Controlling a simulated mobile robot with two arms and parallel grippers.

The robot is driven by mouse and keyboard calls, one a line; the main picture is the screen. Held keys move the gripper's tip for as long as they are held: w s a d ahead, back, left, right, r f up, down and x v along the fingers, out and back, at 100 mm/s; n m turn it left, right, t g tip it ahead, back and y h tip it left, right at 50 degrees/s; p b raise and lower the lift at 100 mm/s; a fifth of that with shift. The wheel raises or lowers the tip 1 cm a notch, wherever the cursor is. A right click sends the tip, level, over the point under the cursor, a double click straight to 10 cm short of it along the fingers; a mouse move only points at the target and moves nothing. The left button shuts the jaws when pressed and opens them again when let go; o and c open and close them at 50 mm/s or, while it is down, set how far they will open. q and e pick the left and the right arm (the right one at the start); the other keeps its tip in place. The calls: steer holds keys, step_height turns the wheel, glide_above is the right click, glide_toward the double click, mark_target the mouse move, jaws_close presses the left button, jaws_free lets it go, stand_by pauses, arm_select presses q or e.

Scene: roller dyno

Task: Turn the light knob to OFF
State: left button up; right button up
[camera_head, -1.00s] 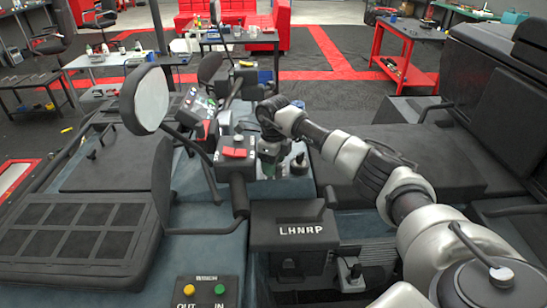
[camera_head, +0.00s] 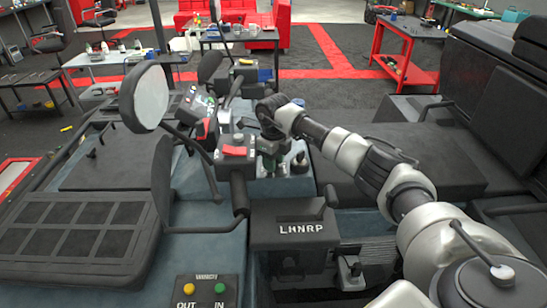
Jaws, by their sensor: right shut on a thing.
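My right arm comes in from the right and reaches down to the dark control console in the middle of the head view. My right gripper (camera_head: 268,150) points down there, beside the black switch box with the red rocker switch (camera_head: 236,151). The gripper is shut on a small part that seems to be the light knob. The fingers and the wrist hide that knob, so its pointer and its markings cannot be read. My left gripper is not in view.
A round mirror (camera_head: 150,97) on a bent stalk stands left of the console. A black knob lever (camera_head: 299,161) stands close to the right of the gripper. A winch box with a yellow and a green button (camera_head: 219,288) is at the front.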

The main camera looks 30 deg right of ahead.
steer(key=m, duration=0.4)
steer(key=shift+r, duration=0.1)
steer(key=m, duration=0.4)
steer(key=m+p, duration=0.1)
steer(key=m, duration=0.3)
steer(key=shift+m+p, duration=0.3)
steer(key=shift+m, duration=1.8)
steer(key=o, duration=0.9)
steer(key=shift+r+b, duration=1.4)
steer(key=shift+r, duration=4.05)
